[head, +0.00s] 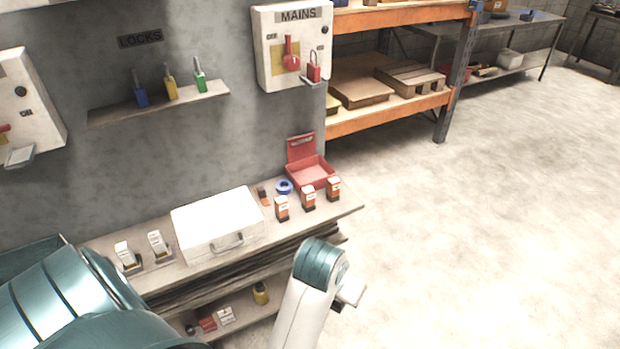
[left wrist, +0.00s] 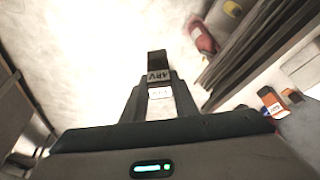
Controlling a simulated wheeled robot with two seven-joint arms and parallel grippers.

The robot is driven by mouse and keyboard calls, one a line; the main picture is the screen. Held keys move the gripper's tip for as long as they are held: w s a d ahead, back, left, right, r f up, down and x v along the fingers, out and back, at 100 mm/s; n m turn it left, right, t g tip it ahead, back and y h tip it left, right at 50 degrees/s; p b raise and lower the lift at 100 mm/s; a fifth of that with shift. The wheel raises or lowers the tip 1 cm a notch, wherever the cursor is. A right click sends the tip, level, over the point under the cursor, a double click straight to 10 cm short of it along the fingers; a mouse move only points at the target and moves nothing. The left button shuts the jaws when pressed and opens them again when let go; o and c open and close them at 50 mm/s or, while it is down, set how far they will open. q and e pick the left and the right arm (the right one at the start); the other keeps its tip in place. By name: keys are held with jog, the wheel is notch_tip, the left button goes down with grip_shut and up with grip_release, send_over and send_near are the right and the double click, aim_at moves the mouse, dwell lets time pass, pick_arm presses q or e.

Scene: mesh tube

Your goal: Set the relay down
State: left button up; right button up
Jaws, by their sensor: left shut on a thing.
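My left gripper (left wrist: 158,92) is shut on a dark block with a grey lettered band and a pale label, which I take to be the relay (left wrist: 157,74). It is held over pale floor in the left wrist view, apart from any surface seen there. In the head view my left gripper and the held relay cannot be made out clearly. Three orange-and-black relays (head: 308,198) stand upright on the bench (head: 345,206). Two pale relay-like units (head: 159,245) stand at the bench's left. My right gripper is not in view.
A white case (head: 218,224), a blue tape roll (head: 284,187) and an open red box (head: 310,173) are on the bench. A lower shelf holds small items and a yellow object (head: 261,293). A teal-and-white arm link of mine stands before the bench. Open floor (head: 480,220) lies right.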

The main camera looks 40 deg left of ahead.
pick_arm(q)
jog(key=w+a+r+n+g+y+p, duration=0.1)
jog(key=w+a+r+n+p, duration=0.2)
jog(key=w+a, duration=0.5)
jog(key=w+a+r+n+g+y+p, duration=0.1)
jog(key=w+a+r+n+p, duration=0.3)
jog(key=w+a, duration=0.4)
jog(key=w+a+r+n+y+p, duration=0.1)
jog(key=w+a+r+n+p, duration=0.2)
jog(key=w+a+n+p, duration=0.2)
jog(key=w+a, duration=0.3)
jog(key=w, duration=0.2)
jog(key=shift+a+r+g+y, duration=0.3)
jog(key=shift+g+y, duration=0.1)
